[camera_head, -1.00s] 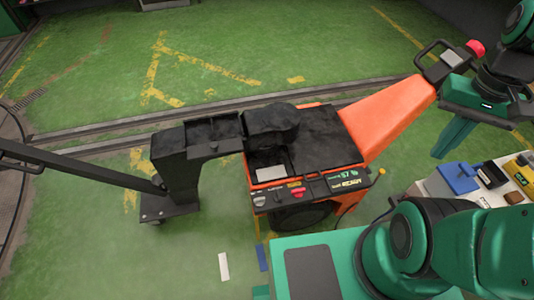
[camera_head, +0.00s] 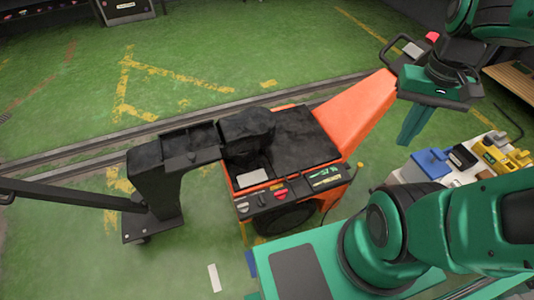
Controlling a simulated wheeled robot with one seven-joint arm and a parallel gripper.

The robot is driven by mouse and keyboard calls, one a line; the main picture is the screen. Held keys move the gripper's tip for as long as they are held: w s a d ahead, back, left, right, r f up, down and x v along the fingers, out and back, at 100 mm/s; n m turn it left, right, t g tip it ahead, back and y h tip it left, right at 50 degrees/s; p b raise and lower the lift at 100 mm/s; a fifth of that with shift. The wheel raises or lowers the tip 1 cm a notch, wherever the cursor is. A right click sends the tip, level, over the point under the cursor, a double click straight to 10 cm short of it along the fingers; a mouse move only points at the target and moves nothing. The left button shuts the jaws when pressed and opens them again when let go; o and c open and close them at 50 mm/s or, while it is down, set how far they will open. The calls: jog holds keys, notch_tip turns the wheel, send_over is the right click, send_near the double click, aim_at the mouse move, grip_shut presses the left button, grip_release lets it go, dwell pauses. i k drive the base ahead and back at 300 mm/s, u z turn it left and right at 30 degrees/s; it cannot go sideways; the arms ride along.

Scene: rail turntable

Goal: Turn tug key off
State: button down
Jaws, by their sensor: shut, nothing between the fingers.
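The tug (camera_head: 357,117) is an orange and black cart in the middle of the head view. Its front control panel (camera_head: 300,190) carries small grey, black and red controls and a green-lettered display. I cannot tell which small control is the key. My gripper (camera_head: 407,138) is shut and empty, its green fingers pointing down. In the picture it is to the right of the orange tiller and up and right of the panel, apart from the panel.
A black tow bar and post (camera_head: 160,175) stand left of the tug. A bench at right holds a blue box (camera_head: 433,162) and a yellow item (camera_head: 492,153). Floor rails (camera_head: 95,143) run behind the tug. Green floor is open at the back and left.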

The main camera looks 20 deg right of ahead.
aim_at(243, 208)
jog(key=z, duration=0.55)
jog(key=k, duration=1.15)
jog(key=u, duration=0.75)
jog(key=i, duration=1.05)
jog(key=z, duration=0.05)
